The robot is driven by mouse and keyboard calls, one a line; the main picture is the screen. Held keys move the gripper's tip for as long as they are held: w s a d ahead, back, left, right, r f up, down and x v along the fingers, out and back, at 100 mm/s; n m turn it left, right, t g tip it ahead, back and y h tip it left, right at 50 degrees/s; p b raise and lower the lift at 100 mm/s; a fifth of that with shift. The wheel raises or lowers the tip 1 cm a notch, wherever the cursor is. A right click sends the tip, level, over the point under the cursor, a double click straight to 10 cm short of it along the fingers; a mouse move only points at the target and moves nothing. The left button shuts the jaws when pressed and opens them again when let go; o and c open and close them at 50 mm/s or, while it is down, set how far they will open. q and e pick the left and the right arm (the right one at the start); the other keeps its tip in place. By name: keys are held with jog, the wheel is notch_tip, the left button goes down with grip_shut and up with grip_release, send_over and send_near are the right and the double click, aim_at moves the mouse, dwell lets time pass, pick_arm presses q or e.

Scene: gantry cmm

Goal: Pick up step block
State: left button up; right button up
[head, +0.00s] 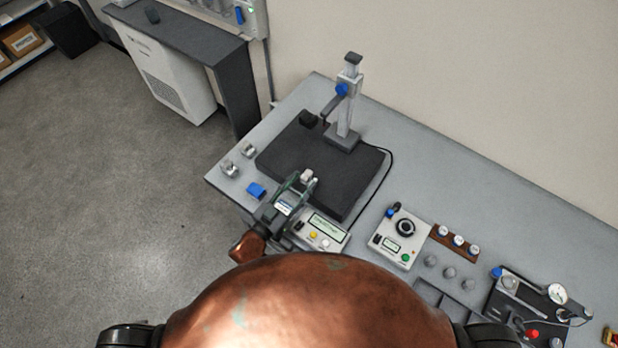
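A small pale grey block (307,175), likely the step block, is at the front part of the black granite plate (345,198). My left gripper (304,181) reaches over the plate's front edge from below. Its two fingers are spread, with the block at or between their tips. I cannot tell whether either finger touches it. The block's lower part is partly hidden by the fingers. My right gripper is not in view.
A height gauge stand (346,112) rises from the plate's back. A display box (322,232) sits close beside my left gripper. A controller box (400,238) and a dial gauge fixture (530,305) stand right.

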aim_at(303, 180)
pick_arm(q)
jog(key=x, duration=0.3)
jog(key=shift+w+a, duration=0.15)
jog(key=shift+a, duration=0.1)
jog(key=shift+w+d, duration=0.35)
jog(key=shift+w, duration=0.1)
jog(key=c, duration=1)
grip_shut()
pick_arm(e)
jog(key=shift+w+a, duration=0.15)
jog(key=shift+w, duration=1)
